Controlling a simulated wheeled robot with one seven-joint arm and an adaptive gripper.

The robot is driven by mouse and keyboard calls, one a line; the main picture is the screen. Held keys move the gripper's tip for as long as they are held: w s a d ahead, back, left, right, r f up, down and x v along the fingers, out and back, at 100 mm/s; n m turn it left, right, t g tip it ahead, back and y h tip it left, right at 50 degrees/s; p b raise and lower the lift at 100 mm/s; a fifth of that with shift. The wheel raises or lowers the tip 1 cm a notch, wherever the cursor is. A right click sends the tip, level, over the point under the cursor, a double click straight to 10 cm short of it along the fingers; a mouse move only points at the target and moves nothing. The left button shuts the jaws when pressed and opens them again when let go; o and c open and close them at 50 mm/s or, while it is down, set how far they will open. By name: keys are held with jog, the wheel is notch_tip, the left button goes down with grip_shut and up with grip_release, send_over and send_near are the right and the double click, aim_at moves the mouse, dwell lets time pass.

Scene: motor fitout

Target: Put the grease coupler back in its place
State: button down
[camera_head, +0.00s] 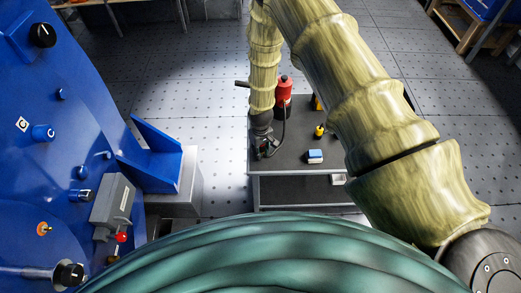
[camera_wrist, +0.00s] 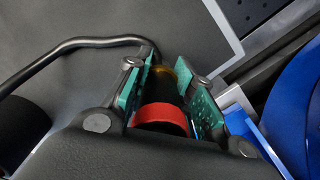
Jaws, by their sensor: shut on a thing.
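The grease coupler (camera_wrist: 162,113) sits between the green-padded fingers of my gripper (camera_wrist: 172,90) in the wrist view. It is dark with a red band, and a brass-coloured part shows at its far end. My gripper is shut on it. A thin black hose (camera_wrist: 75,45) runs from the left to behind the left finger. In the head view my gripper (camera_head: 266,148) is low over the left part of the dark table (camera_head: 275,183), and the coupler cannot be made out there. A red canister (camera_head: 284,88) with a black hose stands just behind it. I cannot make out the coupler's holder.
Left of the table are a blue bracket (camera_head: 155,160) on a grey block and a large blue machine (camera_head: 70,110). The tabletop's front is clear.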

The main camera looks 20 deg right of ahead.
jog(key=shift+f, duration=0.1)
jog(key=c, duration=1.1)
grip_release()
jog(key=shift+c, duration=0.2)
notch_tip(320, 180, up, 12)
jog(key=shift+r, duration=0.1)
